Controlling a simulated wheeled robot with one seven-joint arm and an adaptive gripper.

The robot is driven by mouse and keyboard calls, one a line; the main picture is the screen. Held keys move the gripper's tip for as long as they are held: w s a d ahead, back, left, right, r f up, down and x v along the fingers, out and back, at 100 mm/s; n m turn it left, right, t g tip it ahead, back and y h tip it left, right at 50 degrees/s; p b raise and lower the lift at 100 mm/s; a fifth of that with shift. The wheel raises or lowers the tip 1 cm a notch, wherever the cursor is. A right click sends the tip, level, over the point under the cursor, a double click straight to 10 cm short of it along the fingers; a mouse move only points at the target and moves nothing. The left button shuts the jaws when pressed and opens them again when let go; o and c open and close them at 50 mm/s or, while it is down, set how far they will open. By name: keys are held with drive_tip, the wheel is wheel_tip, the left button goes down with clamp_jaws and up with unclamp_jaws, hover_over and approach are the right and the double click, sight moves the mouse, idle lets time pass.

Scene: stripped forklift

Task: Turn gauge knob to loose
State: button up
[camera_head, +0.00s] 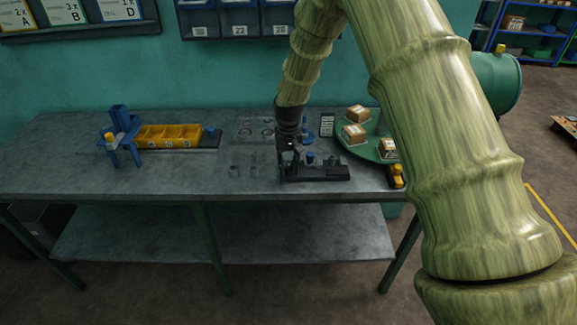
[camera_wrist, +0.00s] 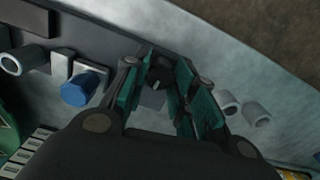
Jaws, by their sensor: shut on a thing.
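The gauge knob (camera_wrist: 156,84) is a small dark knob with a pale mark on top. It shows between the green-lined fingers of my gripper (camera_wrist: 160,70) in the wrist view. My gripper is shut on it from above, though the contact at the fingertips is partly in shadow. In the head view my gripper (camera_head: 287,160) points down at the left end of a dark fixture (camera_head: 325,175) on the grey bench. The knob is hidden there. I cannot read which setting the pale mark points to.
A blue cap (camera_wrist: 85,90) stands on the fixture beside my fingers. Grey tube-shaped pieces (camera_wrist: 256,113) lie on the other side. On the bench (camera_head: 60,165) are a yellow bin row (camera_head: 168,137), a blue stand (camera_head: 120,140) and a green turntable (camera_head: 352,151) with boxes.

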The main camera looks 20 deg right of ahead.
sight(289, 167)
drive_tip(key=shift+w+n, duration=0.1)
drive_tip(key=shift+n, duration=0.4)
drive_tip(key=shift+r, duration=0.1)
drive_tip(key=o, duration=1)
drive_tip(key=shift+o, duration=0.2)
wheel_tip(289, 167, up, 12)
